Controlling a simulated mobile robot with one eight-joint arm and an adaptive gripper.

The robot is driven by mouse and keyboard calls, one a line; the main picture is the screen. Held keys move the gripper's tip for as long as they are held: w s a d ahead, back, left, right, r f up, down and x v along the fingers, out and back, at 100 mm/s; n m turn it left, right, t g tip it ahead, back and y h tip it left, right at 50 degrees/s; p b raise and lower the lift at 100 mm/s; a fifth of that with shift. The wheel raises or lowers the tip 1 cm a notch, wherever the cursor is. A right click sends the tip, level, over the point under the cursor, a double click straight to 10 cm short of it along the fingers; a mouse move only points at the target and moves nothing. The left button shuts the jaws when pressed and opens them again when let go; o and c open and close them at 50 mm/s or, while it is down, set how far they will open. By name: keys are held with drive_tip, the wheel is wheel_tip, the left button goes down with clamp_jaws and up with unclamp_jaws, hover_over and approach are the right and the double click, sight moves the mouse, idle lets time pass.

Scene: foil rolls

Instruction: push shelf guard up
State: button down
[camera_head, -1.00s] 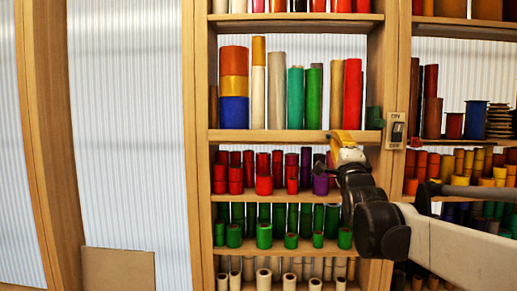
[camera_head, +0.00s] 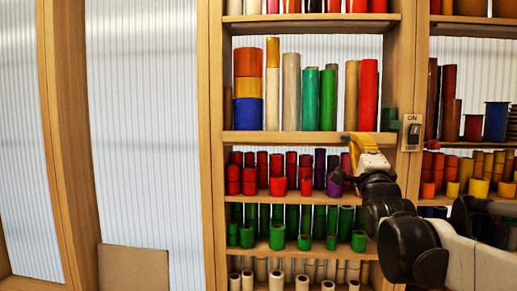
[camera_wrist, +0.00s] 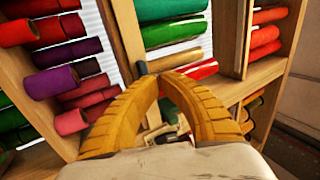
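A pale wooden strip (camera_head: 285,138), which looks like the shelf guard, runs level along the front of the shelf under the tall rolls. I cannot tell whether it is separate from the shelf board. My gripper (camera_head: 348,138) is at the right part of this strip, left of the post. In the wrist view the two yellow fingers of my gripper (camera_wrist: 158,75) arch together, with their tips meeting and nothing clearly held between them. The tips look close to the wood, but contact is not clear. My arm hides part of the lower right shelves.
A switch plate (camera_head: 412,132) marked ON and OFF is on the post right of my gripper. A small green block (camera_head: 389,119) is beside it. Tall rolls (camera_head: 328,98) stand above the strip; red rolls (camera_head: 277,186) and green rolls (camera_head: 277,236) fill lower shelves.

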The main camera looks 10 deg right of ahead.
idle(0.3)
drive_tip(key=v, duration=0.5)
drive_tip(key=shift+s+b, duration=0.1)
drive_tip(key=shift+b, duration=0.2)
drive_tip(key=s+a+f+n+g+y+b, duration=0.1)
drive_tip(key=s+a+f+n+g+b, duration=0.15)
drive_tip(key=f+b, duration=0.9)
drive_tip(key=s+a+f+n+g+y+b, duration=0.1)
drive_tip(key=a+f+n+g+y+b, duration=0.25)
drive_tip(key=f, duration=1.55)
drive_tip(key=s+a+f+n+g+h+b, duration=0.1)
drive_tip(key=s+a+f+n+g+b, duration=0.2)
drive_tip(key=f+b, duration=0.95)
drive_tip(key=s+a+f+n+g+y+b, duration=0.1)
drive_tip(key=s+f+n+b, duration=0.3)
drive_tip(key=f, duration=1)
drive_tip(key=s+a+f+n+g+y+b, duration=0.1)
drive_tip(key=s+a+f+n+g+b, duration=0.2)
drive_tip(key=f, duration=1)
drive_tip(key=s+a+f+n+g+y+b, duration=0.1)
drive_tip(key=s+f+n+b, duration=0.4)
drive_tip(key=f, duration=0.9)
drive_tip(key=s+a+g+b, duration=0.1)
drive_tip(key=s+a+b, duration=0.1)
drive_tip(key=b, duration=0.3)
drive_tip(key=shift+s+a+f+b, duration=0.3)
drive_tip(key=shift+s+a+b, duration=0.1)
drive_tip(key=shift+s, duration=0.4)
